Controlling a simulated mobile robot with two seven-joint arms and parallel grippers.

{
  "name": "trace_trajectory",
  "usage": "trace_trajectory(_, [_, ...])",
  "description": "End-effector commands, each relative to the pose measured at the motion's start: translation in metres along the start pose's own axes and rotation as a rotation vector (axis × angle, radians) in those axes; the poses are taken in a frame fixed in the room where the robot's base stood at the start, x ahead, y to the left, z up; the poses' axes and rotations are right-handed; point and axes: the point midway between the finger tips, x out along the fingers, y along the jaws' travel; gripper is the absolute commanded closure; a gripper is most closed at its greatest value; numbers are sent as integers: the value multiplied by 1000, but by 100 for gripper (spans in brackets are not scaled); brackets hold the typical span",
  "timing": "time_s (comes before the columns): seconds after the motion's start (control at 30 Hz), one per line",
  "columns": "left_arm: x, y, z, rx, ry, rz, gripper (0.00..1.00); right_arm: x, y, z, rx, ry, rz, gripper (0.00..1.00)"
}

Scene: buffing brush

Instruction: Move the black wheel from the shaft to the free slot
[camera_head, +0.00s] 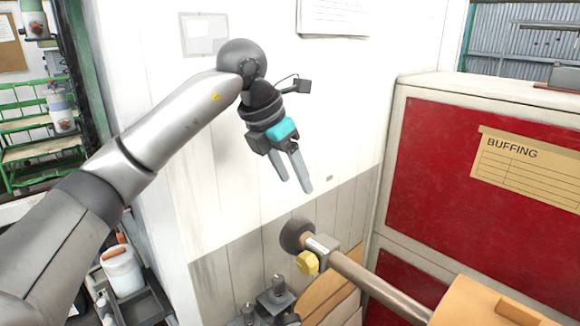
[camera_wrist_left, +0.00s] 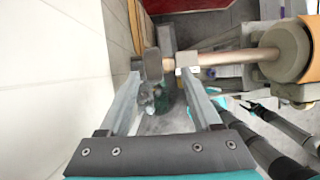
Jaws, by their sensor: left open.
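The black wheel (camera_head: 293,234) looks dark brown-grey in the head view and sits on the left end of the shaft (camera_head: 375,283). In the left wrist view the wheel (camera_wrist_left: 153,65) appears between the fingertips, beyond them. My left gripper (camera_head: 297,186) is open and empty, fingers pointing down, above the wheel and apart from it. The left gripper also shows in the left wrist view (camera_wrist_left: 163,72). I cannot make out the free slot.
A white wall (camera_head: 340,110) stands behind my gripper; a red cabinet (camera_head: 470,215) is at right. Grey fittings (camera_head: 275,297) lie below.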

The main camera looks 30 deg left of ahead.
Motion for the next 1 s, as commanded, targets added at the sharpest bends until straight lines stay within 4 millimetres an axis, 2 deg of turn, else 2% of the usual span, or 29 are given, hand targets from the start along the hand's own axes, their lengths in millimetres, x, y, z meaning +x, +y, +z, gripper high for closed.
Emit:
trace_trajectory(0.03, [-4, 7, -2, -10, 11, 26, 35, 0, 0, 0, 0, 0, 0, 50])
trace_trajectory(0.13, [-5, 13, -5, -18, 26, 47, 35, 0, 0, 0, 0, 0, 0, 50])
trace_trajectory(0.27, [7, 13, -6, -18, 29, 47, 35, -1, 0, 0, 0, 0, 0, 50])
trace_trajectory(0.8, [110, 16, -8, -16, 27, 42, 35, -9, 0, 0, 0, -1, 0, 50])
trace_trajectory(1.0, [135, 17, -8, -16, 25, 42, 35, -11, 0, 0, 0, -2, 0, 50])
